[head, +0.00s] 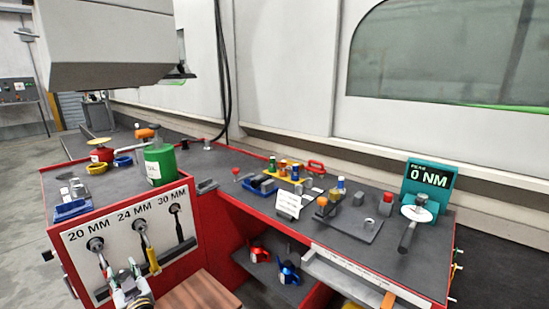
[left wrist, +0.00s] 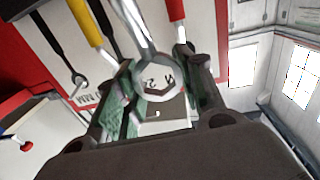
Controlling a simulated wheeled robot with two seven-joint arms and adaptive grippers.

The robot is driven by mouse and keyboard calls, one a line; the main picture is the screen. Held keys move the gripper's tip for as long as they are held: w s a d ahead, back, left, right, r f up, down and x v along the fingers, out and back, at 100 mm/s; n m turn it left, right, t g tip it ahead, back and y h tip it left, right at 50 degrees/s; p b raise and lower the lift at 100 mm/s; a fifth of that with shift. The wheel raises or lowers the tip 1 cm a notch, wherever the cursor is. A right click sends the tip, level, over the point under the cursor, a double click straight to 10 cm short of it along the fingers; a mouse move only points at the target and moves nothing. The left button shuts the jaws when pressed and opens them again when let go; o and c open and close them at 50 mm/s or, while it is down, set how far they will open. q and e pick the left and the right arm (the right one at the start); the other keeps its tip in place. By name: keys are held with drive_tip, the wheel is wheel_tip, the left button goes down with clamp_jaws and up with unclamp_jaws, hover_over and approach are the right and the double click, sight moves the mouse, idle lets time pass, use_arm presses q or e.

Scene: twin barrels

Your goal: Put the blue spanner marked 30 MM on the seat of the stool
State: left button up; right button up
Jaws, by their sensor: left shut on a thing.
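My left gripper (head: 129,282) is in front of the lower part of the white spanner panel (head: 118,236). In the left wrist view it is shut on a silver spanner (left wrist: 136,32), near its ring end. No blue or marking shows on it. At the 30 MM place the panel shows only a dark spanner outline (head: 180,232), while red and yellow spanners hang at the others, so I take the held one for the blue spanner. The brown slatted wooden surface (head: 196,293) at the bottom, apparently the stool's seat, looks bare and lies right of the gripper.
The yellow-handled spanner (head: 152,262) and red-handled spanner (head: 107,270) hang close to my gripper. The red-framed bench (head: 190,255) stands beside the wooden surface. A green canister (head: 160,165) is on the bench top above the panel. Red and blue items stand on a lower shelf.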

use_arm(q)
drive_tip(key=w+d+m+t+h, duration=0.25)
drive_tip(key=d+h, duration=0.25)
drive_tip(key=d, duration=0.4)
drive_tip(key=w+d+m+t+h, duration=0.2)
drive_tip(key=w+d+m+h, duration=0.15)
drive_tip(key=d, duration=0.45)
drive_tip(key=s+d+r+m+h, duration=0.2)
drive_tip(key=d+m+h, duration=0.1)
drive_tip(key=d, duration=0.7)
drive_tip(key=s+d+r+m+h, duration=0.1)
drive_tip(key=s+d+m+h, duration=0.1)
drive_tip(key=d+h, duration=0.4)
drive_tip(key=shift+d+r+m, duration=0.4)
drive_tip(key=shift+d+m, duration=0.3)
drive_tip(key=shift+d, duration=1.25)
use_arm(e)
drive_tip(key=shift+s+d+r+h, duration=0.1)
drive_tip(key=shift+d+r+h, duration=0.2)
drive_tip(key=shift+d, duration=0.45)
use_arm(q)
drive_tip(key=shift+h, duration=0.25)
drive_tip(key=shift+w+r, duration=0.1)
